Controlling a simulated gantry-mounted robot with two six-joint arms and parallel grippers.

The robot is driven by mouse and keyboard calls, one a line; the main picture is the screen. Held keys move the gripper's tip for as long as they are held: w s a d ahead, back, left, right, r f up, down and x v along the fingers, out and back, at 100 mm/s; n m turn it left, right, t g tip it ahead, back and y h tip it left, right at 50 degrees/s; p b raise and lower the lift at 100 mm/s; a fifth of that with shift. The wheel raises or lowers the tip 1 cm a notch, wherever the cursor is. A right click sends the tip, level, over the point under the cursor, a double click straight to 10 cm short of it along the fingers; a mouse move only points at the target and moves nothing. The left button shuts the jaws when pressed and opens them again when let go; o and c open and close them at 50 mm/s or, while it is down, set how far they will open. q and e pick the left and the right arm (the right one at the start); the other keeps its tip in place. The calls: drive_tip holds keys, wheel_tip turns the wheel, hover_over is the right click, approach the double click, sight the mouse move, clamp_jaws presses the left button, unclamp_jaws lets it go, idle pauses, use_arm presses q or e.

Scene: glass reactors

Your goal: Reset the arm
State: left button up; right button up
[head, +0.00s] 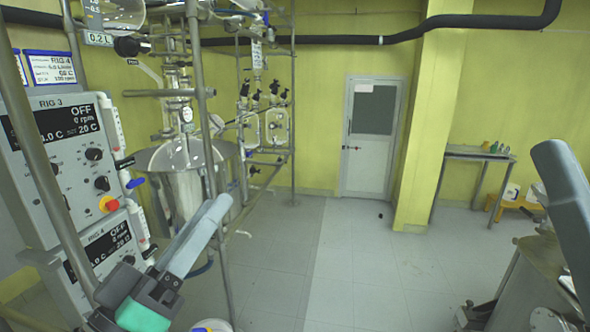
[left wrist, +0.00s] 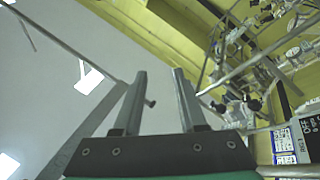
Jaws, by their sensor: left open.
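My left gripper (head: 140,297) is low at the left of the head view, close in front of the rig control panels. Its body is dark with a teal part, and a grey-blue arm link rises beside it. In the left wrist view, the two grey fingers of the left gripper (left wrist: 159,72) stand apart with nothing between them. They point up toward the ceiling and the upper wall. My right arm shows only as a grey-blue link (head: 565,205) at the right edge of the head view. Its gripper is out of frame.
The RIG 3 control panel (head: 75,150) and metal frame posts stand close by the left arm. A shiny reactor vessel (head: 186,185) with glassware is behind them. A white door (head: 370,150) and side table (head: 472,152) are farther back. The middle floor (head: 345,265) is clear.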

use_arm(q)
drive_tip(key=s+a+r+m+t+y, duration=0.1)
drive_tip(key=s+a+r+t+y, duration=0.3)
drive_tip(key=s, duration=0.3)
drive_tip(key=s+a+r+m+t+y, duration=0.1)
drive_tip(key=s+a+r+t+y, duration=0.2)
drive_tip(key=s+r, duration=0.3)
wheel_tip(320, 180, up, 38)
drive_tip(key=p, duration=3.8)
drive_tip(key=shift+w+a+y, duration=0.25)
drive_tip(key=shift+w+y, duration=0.1)
drive_tip(key=shift+y, duration=0.05)
